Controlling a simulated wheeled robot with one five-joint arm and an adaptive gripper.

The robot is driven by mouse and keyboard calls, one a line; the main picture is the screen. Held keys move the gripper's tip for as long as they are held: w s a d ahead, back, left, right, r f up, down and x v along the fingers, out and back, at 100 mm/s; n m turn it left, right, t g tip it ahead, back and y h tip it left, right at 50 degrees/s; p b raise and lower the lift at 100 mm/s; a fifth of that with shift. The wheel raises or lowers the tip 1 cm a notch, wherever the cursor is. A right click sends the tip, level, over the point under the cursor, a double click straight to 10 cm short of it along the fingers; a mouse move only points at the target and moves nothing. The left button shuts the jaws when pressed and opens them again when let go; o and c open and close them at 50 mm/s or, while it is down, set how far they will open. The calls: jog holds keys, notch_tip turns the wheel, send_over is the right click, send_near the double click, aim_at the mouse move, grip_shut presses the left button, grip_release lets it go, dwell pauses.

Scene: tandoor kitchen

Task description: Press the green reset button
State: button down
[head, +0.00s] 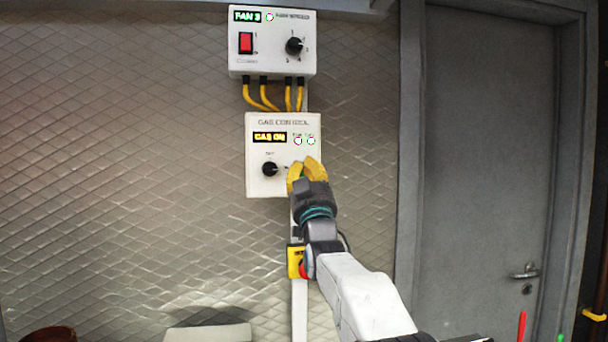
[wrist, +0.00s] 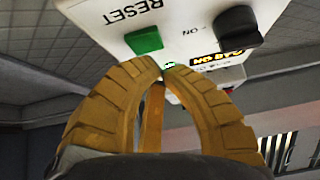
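The green reset button (wrist: 144,40) is a square block on the white gas control box, beside the printed word RESET. In the head view my gripper hides most of the button on the lower right of the box (head: 256,185). My gripper (head: 304,164) has yellow ribbed fingers that curve together in front of the box. In the wrist view the fingertips (wrist: 163,67) meet or nearly meet, just below the button in the picture, with nothing seen held. I cannot tell whether they touch the box.
A black knob (head: 270,169) sits left of my fingers, under a lit GAS ON display (head: 269,137). A fan box (head: 272,66) with a red switch hangs above, joined by yellow cables (head: 289,97). A grey door (head: 488,150) stands right.

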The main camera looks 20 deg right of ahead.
jog(key=shift+s+a+b, duration=0.25)
jog(key=shift+s+b, duration=0.95)
jog(key=shift+s, duration=0.05)
jog(key=shift+s+a+b, duration=0.25)
jog(key=shift+s+b, duration=0.9)
jog(key=shift+s, duration=0.05)
